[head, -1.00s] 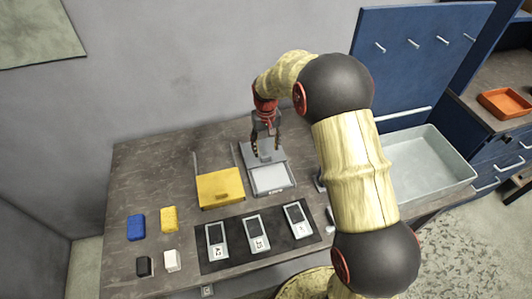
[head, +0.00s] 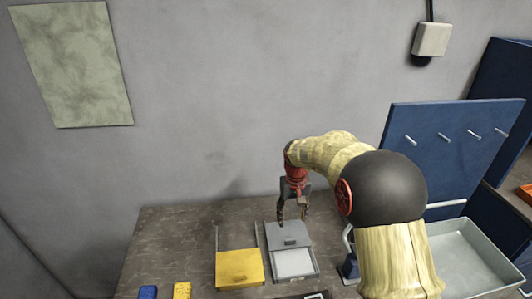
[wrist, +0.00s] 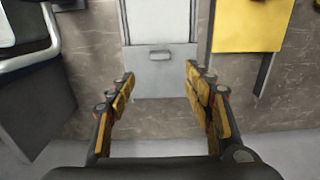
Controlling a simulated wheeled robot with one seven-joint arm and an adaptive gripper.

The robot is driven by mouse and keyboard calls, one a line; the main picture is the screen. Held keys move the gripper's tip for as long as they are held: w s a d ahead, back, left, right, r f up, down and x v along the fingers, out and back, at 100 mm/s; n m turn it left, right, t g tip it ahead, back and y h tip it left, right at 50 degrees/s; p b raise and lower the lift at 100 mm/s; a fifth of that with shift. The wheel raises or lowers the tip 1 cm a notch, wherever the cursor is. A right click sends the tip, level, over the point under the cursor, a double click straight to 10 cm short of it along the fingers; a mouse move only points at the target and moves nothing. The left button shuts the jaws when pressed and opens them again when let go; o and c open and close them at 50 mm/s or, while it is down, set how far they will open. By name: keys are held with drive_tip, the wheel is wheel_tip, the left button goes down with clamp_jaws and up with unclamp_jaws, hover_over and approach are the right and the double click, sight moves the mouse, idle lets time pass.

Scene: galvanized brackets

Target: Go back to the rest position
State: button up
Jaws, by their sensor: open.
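My gripper (head: 293,213) is open, with nothing between its fingers. In the head view it hangs fingers down over the back end of a grey box (head: 287,236) on the table. In the wrist view the two parted fingers (wrist: 160,85) frame the grey box's panel with its small handle (wrist: 160,55). The fingers look apart from the box. My arm reaches in from the lower right of the head view.
A yellow box (head: 240,267) stands left of the grey one. A blue block (head: 148,292) and a yellow block (head: 182,290) sit at the lower left. A pale bin (head: 470,255) and blue pegboard (head: 450,150) stand at right. The wall (head: 220,110) lies behind.

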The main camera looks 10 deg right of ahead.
drive_tip(key=s+r+t+b, duration=0.1)
drive_tip(key=s+r, duration=0.4)
drive_tip(key=s, duration=0.6)
drive_tip(key=s+r+t, duration=0.2)
drive_tip(key=s+r, duration=0.3)
drive_tip(key=s, duration=0.6)
drive_tip(key=s+r+t+b, duration=0.1)
drive_tip(key=s+r+t, duration=0.1)
drive_tip(key=s+r, duration=0.4)
drive_tip(key=s, duration=0.5)
drive_tip(key=shift+s+t+b, duration=0.3)
drive_tip(key=shift+s+b, duration=0.05)
